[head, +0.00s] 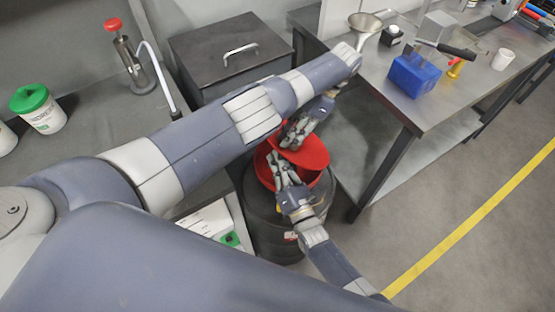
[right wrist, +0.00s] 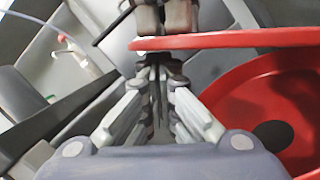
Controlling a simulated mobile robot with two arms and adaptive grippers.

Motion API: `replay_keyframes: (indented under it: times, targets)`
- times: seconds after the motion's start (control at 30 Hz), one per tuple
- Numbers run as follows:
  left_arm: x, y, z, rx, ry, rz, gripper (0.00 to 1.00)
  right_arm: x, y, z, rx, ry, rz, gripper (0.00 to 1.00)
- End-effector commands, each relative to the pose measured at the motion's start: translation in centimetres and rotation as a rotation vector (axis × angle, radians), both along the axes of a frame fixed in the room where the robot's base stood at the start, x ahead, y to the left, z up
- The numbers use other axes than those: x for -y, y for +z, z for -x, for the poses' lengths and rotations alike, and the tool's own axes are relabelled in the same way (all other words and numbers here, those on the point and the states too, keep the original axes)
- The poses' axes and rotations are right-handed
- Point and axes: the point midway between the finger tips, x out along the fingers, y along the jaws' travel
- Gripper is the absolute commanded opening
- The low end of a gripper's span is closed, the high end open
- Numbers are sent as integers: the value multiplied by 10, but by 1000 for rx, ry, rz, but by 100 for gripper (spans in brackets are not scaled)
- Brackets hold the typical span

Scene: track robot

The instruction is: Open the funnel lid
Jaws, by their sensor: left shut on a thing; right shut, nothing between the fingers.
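The red funnel (head: 264,174) sits on top of a dark drum (head: 275,235) in the head view. Its red lid (head: 311,152) is raised off the bowl, and the bowl's inside with a dark hole shows in the right wrist view (right wrist: 237,107). My left gripper (head: 288,142) is shut on the lid's edge; its fingers also show at the top of the right wrist view. My right gripper (head: 276,160) is shut and empty, its fingertips (right wrist: 159,68) just under the lid's edge (right wrist: 225,39). Whether they touch the lid I cannot tell.
A metal table (head: 400,105) at the right holds a blue box (head: 413,76), a metal funnel (head: 364,24) and a white cup (head: 502,60). A dark lidded box (head: 228,55) stands behind. A green-lidded jar (head: 38,110) is at left. Floor is clear at right.

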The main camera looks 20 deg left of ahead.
Motion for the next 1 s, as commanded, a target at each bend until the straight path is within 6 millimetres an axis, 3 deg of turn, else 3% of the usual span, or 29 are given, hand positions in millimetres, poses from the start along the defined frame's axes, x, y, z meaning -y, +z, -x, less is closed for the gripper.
replay_keyframes:
  times: [0.43,0.47,0.53,1.0]
  targets:
    - [1,-1,0,0,0,4,0,5,12,-6,-37,-5,-38,0]
    - [1,-1,0,0,0,4,24,5,12,-6,-37,-5,-38,0]
    - [0,-1,0,-1,1,3,40,5,13,-6,-35,-5,-38,0]
    - [1,-2,1,0,6,2,40,5,13,-7,-36,-5,-39,0]
